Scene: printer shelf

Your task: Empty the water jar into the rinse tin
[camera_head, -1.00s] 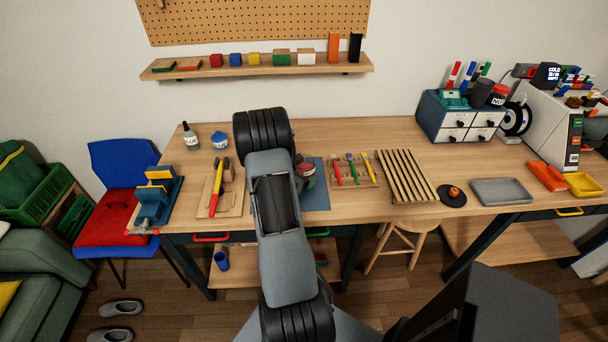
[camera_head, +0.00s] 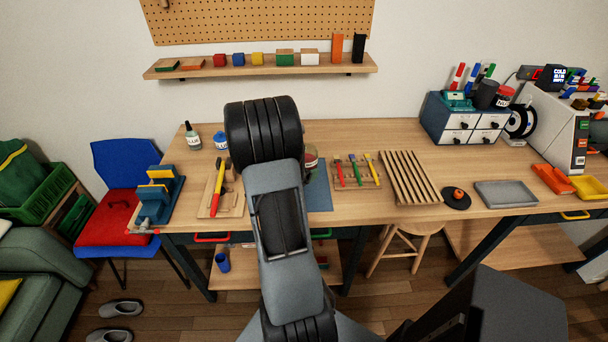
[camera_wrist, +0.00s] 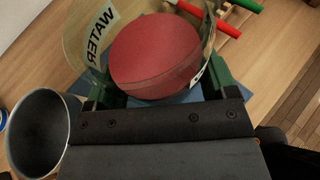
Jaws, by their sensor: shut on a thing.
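The water jar (camera_wrist: 101,35) is clear, with a white WATER label that reads mirrored in the wrist view. A dull red round surface (camera_wrist: 155,55) fills much of its inside. My gripper (camera_wrist: 157,76) has its green fingers on either side of the jar, shut on it. A grey, round, open-topped tin (camera_wrist: 40,132), seemingly the rinse tin, stands left of the jar in the wrist view and looks empty. I cannot tell how far the jar is tilted.
A blue mat (camera_head: 319,196) lies on the table (camera_head: 350,133). Right of it is a wooden rack (camera_head: 345,185) with coloured brushes. The table's back middle is clear.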

